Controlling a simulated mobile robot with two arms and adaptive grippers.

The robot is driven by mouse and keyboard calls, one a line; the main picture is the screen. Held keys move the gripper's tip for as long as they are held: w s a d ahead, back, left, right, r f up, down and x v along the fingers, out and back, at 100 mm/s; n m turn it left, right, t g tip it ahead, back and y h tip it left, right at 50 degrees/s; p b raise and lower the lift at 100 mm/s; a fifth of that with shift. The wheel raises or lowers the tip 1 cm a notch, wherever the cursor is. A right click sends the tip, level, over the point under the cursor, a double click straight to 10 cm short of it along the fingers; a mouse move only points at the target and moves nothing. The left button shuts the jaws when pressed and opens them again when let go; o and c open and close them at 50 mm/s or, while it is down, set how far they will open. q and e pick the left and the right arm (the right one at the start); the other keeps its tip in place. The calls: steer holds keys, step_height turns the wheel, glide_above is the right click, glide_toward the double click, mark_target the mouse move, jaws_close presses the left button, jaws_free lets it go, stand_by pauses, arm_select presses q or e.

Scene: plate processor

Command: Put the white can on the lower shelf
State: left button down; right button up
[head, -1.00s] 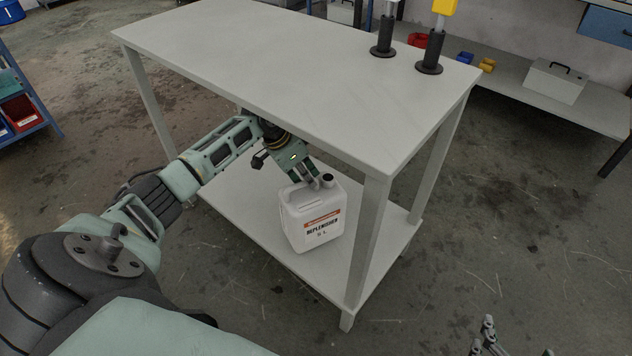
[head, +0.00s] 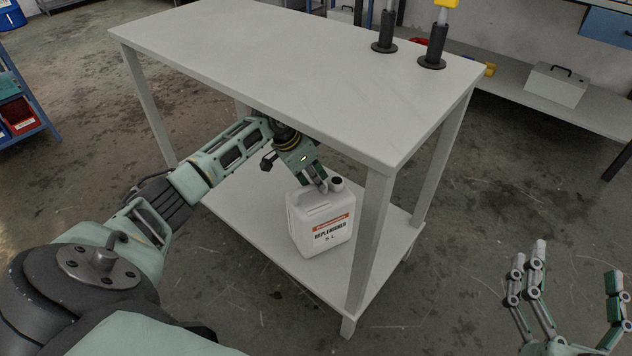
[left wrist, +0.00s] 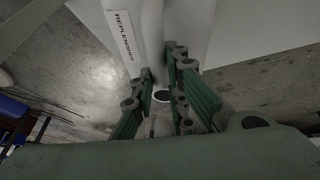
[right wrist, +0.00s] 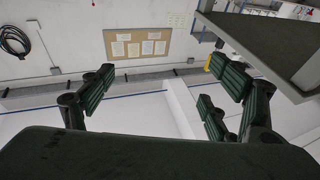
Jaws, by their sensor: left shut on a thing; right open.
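The white can (head: 322,228), with an orange stripe and a "Replenisher" label, is upright at the lower shelf (head: 240,195) of the white table, near its right front leg. I cannot tell whether its base touches the shelf or hangs just above it. My left gripper (head: 319,184) reaches in under the tabletop and is shut on the can's top, by the handle and dark cap. The left wrist view shows the fingers (left wrist: 165,92) against the white can (left wrist: 178,28). My right gripper (head: 575,265) is open and empty, to the right of the table.
The tabletop (head: 270,70) overhangs my left forearm. The right front leg (head: 370,245) stands close beside the can. Two black cylinders (head: 385,32) stand on the tabletop. The shelf left of the can is clear. A grey box (head: 556,84) sits on a back bench.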

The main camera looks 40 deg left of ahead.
arm_select(q)
steer(key=c, duration=1.7)
jaws_free()
steer(key=shift+c, duration=0.2)
steer(key=shift+r, duration=0.2)
steer(key=shift+s+a+r+p, duration=0.4)
steer(key=shift+r, duration=0.25)
steer(key=shift+s+a+r+p, duration=0.35)
steer(key=shift+s+r, duration=0.05)
steer(key=shift+r, duration=0.2)
steer(key=s+a+p, duration=0.1)
steer(key=s+a, duration=0.3)
steer(key=shift+s+a+f+p, duration=0.1)
steer(key=shift+s+a+p, duration=0.65)
steer(key=shift+s+a, duration=1.15)
arm_select(e)
steer(key=s+d+f+g+h, duration=0.1)
steer(key=s+d+f+g, duration=0.1)
steer(key=f+g, duration=0.3)
steer(key=s+d+f+g+h, duration=0.2)
steer(key=s+f+g, duration=0.2)
steer(key=f, duration=0.8)
steer(key=shift+f+g, duration=0.4)
steer(key=shift+g, duration=0.4)
